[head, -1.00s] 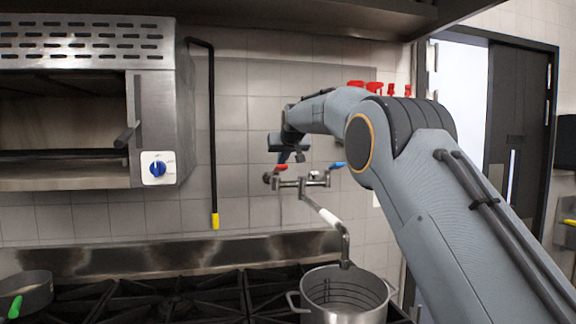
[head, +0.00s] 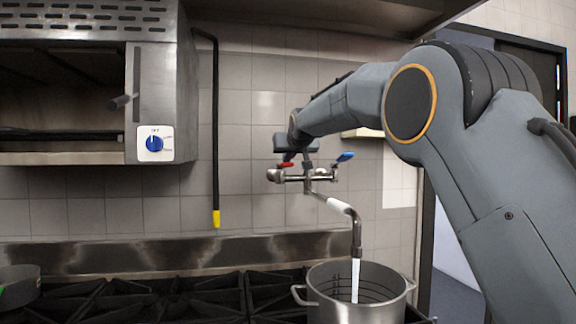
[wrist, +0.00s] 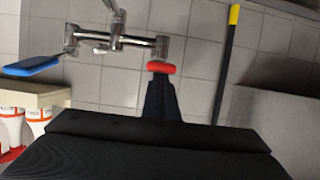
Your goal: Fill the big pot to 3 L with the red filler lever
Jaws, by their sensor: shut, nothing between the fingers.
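The big pot (head: 330,312), a steel pot with side handles and dark lines around its inner wall, stands on the stove under the filler spout (head: 356,232). A white stream of water (head: 355,282) runs from the spout into the pot. The water level cannot be made out. The red filler lever (head: 284,165) is at the left end of the wall tap, and also shows in the wrist view (wrist: 161,67). My gripper (wrist: 160,78) is shut and empty, its tips at or very close to the red lever; contact is unclear. The blue lever (head: 345,156) is at the tap's right end.
An oven with a blue knob (head: 154,144) juts out at upper left. A black pipe with a yellow end (head: 216,218) hangs on the tiled wall. Burner grates (head: 190,300) fill the stovetop left of the pot. White and red containers (wrist: 12,128) show at left in the wrist view.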

